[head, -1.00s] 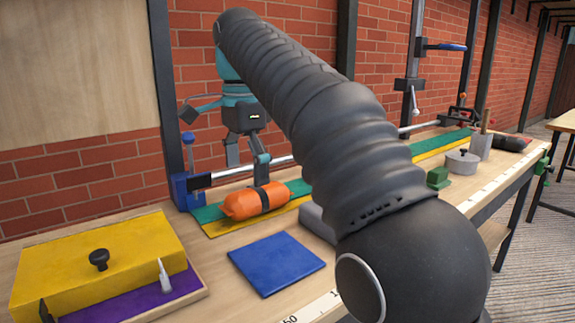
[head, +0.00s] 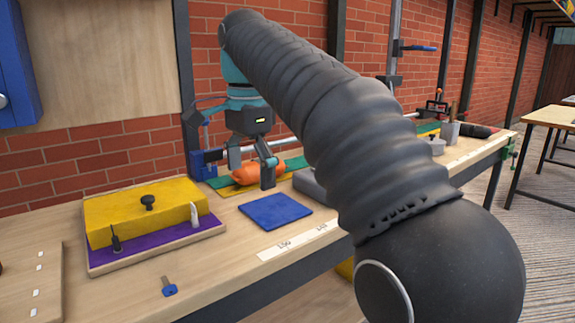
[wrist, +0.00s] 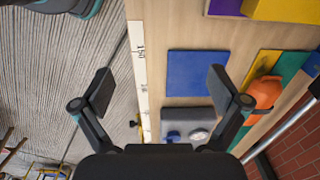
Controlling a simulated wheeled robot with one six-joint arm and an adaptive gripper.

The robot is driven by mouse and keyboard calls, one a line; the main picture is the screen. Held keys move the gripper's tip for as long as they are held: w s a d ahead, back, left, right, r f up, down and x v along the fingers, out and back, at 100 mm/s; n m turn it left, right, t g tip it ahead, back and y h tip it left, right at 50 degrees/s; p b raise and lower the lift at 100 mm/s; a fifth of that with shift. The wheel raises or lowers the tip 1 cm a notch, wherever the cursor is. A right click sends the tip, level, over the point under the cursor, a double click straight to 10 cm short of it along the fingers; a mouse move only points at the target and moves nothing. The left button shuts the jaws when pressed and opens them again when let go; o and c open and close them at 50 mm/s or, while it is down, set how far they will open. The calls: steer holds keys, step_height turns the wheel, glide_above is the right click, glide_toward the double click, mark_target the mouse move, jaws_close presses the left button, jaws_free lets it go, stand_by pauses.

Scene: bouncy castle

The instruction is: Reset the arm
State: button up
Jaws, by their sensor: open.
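My gripper (head: 251,170) hangs from my dark ribbed arm above the workbench (head: 215,260), fingers spread and empty. In the head view it overlaps an orange bundle (head: 243,176) lying on green and yellow strips. In the wrist view my gripper (wrist: 160,88) is open with its fingers wide apart, and nothing is between them. Below it show the bench's front edge, a ruler strip (wrist: 141,70) and a blue square mat (wrist: 196,73).
A yellow box (head: 140,215) on a purple-lined tray stands at the bench's left, with a blue-headed key (head: 169,288) in front. A grey block (head: 308,185) lies beside the blue mat. A metal bar runs along the back, before the brick wall. Open floor (wrist: 60,90) lies off the front edge.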

steer(key=s+d+f+n+t, duration=0.5)
steer(key=s+d+f+n, duration=0.4)
steer(key=s+d+f, duration=1)
steer(key=d+f, duration=0.3)
steer(key=shift+f+n, duration=0.25)
steer(key=shift+n, duration=0.15)
steer(key=shift+s, duration=0.1)
